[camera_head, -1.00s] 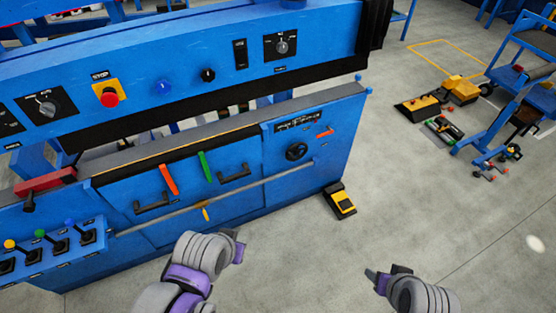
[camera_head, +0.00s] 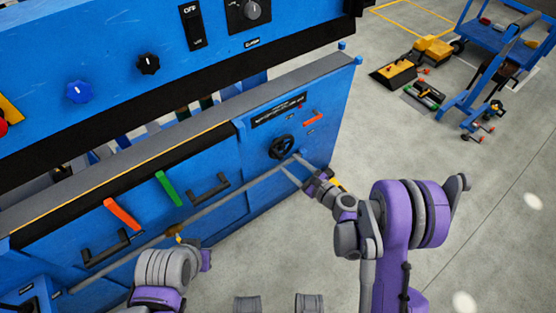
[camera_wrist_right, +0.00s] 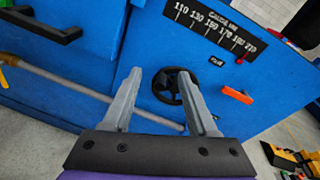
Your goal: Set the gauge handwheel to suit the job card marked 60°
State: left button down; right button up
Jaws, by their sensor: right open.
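The gauge handwheel (camera_head: 282,147) is a small black spoked wheel on the right part of the blue front panel. It also shows in the right wrist view (camera_wrist_right: 166,88), between and beyond the fingers. My right gripper (camera_head: 290,166) is open, its fingertips just below the wheel in the head view; I cannot tell whether they touch it. Above the wheel is a black gauge scale (camera_wrist_right: 213,30) numbered from 110 upward, with a red marker (camera_wrist_right: 240,61) near its right end. My left arm shows at lower left, its fingers out of sight. No card marked 60° is legible.
A long grey rod (camera_head: 225,198) runs along the panel front below the wheel. An orange-red tab (camera_wrist_right: 237,95) sticks out right of the wheel. Black handles (camera_head: 210,188) are farther left. A yellow-black pedal and a blue cart (camera_head: 490,50) stand on the floor at right.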

aim_at(281, 159)
notch_tip(281, 159, down, 7)
jog(key=w+d+m+t+b, duration=0.1)
jog(key=m+t+b, duration=0.1)
jog(key=m, duration=0.3)
pick_arm(q)
notch_tip(281, 159, down, 3)
jog(key=shift+r, duration=0.15)
pick_arm(e)
jog(key=x, duration=1)
jog(key=shift+w, duration=0.25)
jog(key=shift+c, duration=0.2)
grip_shut()
